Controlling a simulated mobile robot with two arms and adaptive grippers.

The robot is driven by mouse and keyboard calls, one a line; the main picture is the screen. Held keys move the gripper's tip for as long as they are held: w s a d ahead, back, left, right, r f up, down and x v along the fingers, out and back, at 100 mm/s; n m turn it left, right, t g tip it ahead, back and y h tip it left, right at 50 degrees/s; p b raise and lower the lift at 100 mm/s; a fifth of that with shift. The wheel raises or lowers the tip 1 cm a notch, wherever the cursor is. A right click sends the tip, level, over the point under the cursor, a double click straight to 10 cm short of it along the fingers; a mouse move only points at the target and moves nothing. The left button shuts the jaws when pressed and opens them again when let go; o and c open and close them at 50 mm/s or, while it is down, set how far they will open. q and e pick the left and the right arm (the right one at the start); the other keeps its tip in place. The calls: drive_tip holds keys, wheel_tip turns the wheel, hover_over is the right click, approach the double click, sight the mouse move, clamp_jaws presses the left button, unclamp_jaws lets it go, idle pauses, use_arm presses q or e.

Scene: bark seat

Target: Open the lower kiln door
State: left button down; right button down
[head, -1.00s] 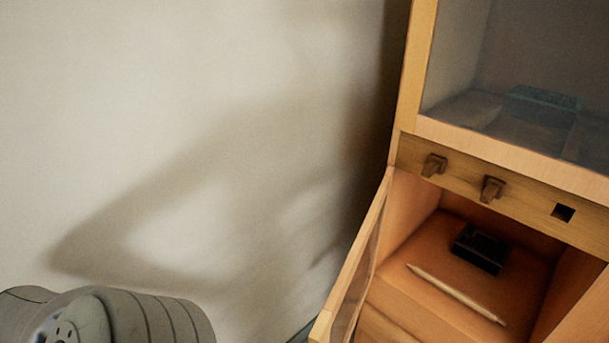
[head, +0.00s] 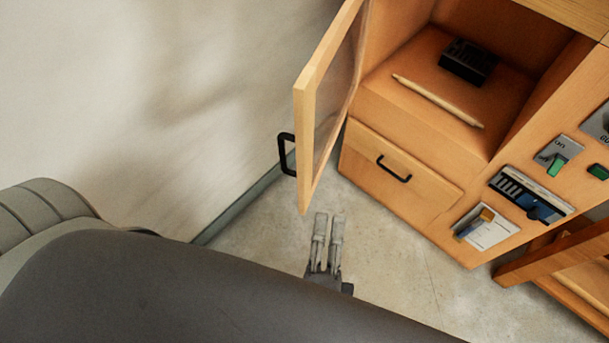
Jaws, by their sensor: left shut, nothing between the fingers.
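The lower kiln door (head: 309,109) is a wooden frame with a clear pane and a black handle (head: 286,154). It stands swung wide open to the left of the wooden cabinet. The open compartment (head: 425,85) behind it holds a black block (head: 468,62) and a pale stick (head: 437,100). My left gripper (head: 328,217) is shut and empty, just below the door's lower corner in the picture, over the floor. My left arm hides the lower left of the view. My right gripper is not in view.
A closed drawer (head: 402,172) with a black handle sits under the compartment. A panel with green switches (head: 557,160) is at the right, and wooden furniture (head: 556,262) stands at lower right. The wall (head: 120,90) is close on the left. Bare floor (head: 400,262) lies in front.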

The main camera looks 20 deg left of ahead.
use_arm(q)
drive_tip(key=w+a+p, duration=0.3)
drive_tip(key=w+a, duration=0.3)
drive_tip(key=w, duration=0.3)
drive_tip(key=shift+w+a, duration=0.2)
drive_tip(key=shift+w, duration=0.2)
